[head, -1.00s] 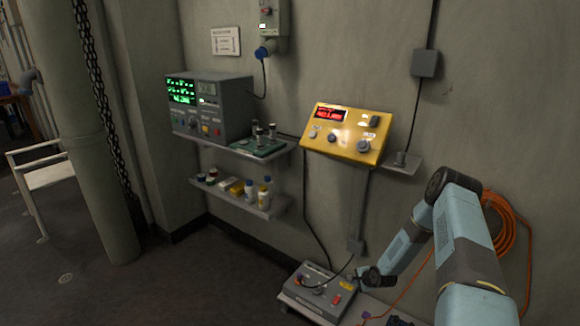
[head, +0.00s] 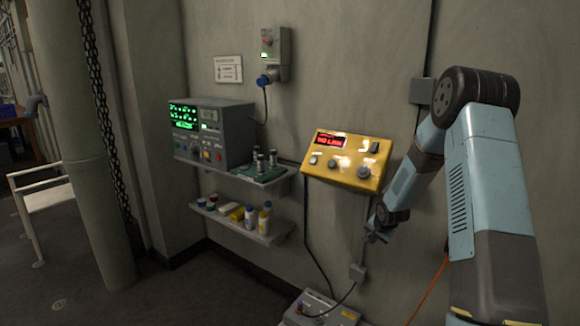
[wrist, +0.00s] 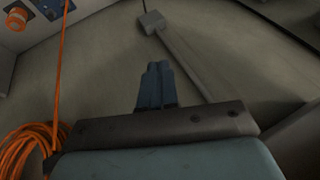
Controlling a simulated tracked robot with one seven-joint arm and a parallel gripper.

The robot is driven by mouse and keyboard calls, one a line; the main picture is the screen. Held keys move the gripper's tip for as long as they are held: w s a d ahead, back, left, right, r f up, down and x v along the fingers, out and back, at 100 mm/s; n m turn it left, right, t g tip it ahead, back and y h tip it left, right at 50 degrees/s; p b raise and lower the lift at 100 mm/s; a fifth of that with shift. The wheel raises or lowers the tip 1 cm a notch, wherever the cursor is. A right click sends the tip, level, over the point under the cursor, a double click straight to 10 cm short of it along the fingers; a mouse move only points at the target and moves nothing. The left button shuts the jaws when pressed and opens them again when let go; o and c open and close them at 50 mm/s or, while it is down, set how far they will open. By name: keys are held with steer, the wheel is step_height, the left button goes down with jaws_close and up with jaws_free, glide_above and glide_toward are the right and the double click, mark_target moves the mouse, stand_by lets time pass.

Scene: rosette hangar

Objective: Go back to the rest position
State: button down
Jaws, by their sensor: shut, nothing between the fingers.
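My gripper (head: 376,238) is in the head view, below the yellow control box and in front of the wall, at the end of my blue arm. It touches nothing that I can see. In the wrist view my gripper (wrist: 156,72) has its two fingers together, with nothing between them. The wall and a grey junction box (wrist: 152,22) lie beyond it.
A yellow control box (head: 346,160) with a red display is on the wall. A grey box with switches (head: 318,309) sits low in front. Shelves at left hold a grey instrument (head: 212,132) and bottles (head: 264,217). Orange cable (wrist: 30,150) hangs in the wrist view.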

steer(key=s+a+r+n+h, duration=0.1)
steer(key=s+r, duration=0.5)
steer(key=r, duration=0.4)
steer(key=s+a+r+n, duration=0.1)
steer(key=s+r+n, duration=0.1)
steer(key=s+r, duration=0.6)
steer(key=s+a+r+n+h, duration=0.15)
steer(key=s+r, duration=0.35)
steer(key=r, duration=0.6)
steer(key=s+a+r+n, duration=0.1)
steer(key=s+r, duration=0.1)
steer(key=s, duration=0.7)
steer(key=s+a+r+n+y, duration=0.1)
steer(key=s+r, duration=0.1)
steer(key=s, duration=0.7)
steer(key=s+a+r+n+y, duration=0.1)
steer(key=s+a+r, duration=0.1)
steer(key=s, duration=0.6)
steer(key=shift+s+r+n, duration=0.35)
steer(key=shift+s+r, duration=0.05)
steer(key=shift+r, duration=0.1)
